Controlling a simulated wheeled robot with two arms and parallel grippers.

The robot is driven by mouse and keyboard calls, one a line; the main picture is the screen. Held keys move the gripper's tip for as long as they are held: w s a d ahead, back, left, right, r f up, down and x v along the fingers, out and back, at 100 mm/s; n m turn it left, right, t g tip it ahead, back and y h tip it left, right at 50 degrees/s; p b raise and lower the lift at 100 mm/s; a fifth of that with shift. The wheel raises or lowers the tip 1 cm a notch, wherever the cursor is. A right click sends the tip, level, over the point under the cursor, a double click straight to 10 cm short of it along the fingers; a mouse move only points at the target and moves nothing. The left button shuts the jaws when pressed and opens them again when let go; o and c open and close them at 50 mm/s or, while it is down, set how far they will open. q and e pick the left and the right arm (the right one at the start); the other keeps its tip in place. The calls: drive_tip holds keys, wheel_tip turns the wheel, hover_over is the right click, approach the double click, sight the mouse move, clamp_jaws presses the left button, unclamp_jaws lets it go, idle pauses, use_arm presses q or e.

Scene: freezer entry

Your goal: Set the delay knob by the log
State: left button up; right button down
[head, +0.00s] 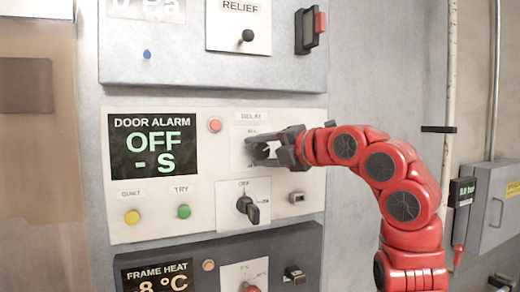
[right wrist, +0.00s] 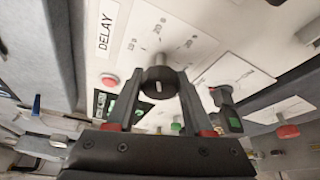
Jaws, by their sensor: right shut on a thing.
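The delay knob (right wrist: 158,90) is dark and round with a white mark, on a white scale plate under the label DELAY (right wrist: 107,28). In the right wrist view it sits between the two fingers of my right gripper (right wrist: 160,98), which is shut on it. In the head view my right gripper (head: 266,153) covers the knob and most of its scale. The door alarm display (head: 153,144) reads OFF and - S in green. I cannot make out a log. My left gripper is not in view.
Below the delay scale is a black selector knob (head: 248,208). A red lamp (head: 215,125), yellow button (head: 132,217) and green button (head: 184,211) are nearby. The relief knob (head: 247,36) is above, and the frame heat panel (head: 215,270) juts out below.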

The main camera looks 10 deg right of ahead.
drive_tip(key=shift+f, duration=0.1)
drive_tip(key=shift+c, duration=1.4)
unclamp_jaws()
drive_tip(key=b+v, duration=0.1)
drive_tip(key=v, duration=0.2)
drive_tip(key=b+v, duration=0.1)
drive_tip(key=v, duration=0.1)
drive_tip(key=shift+d+f+b, duration=0.2)
drive_tip(key=shift+f+b, duration=0.05)
drive_tip(key=shift+b, duration=0.1)
drive_tip(key=p, duration=0.1)
approach(265, 154)
drive_tip(key=v, duration=0.6)
drive_tip(key=shift+r, duration=0.3)
drive_tip(key=shift+s, duration=0.1)
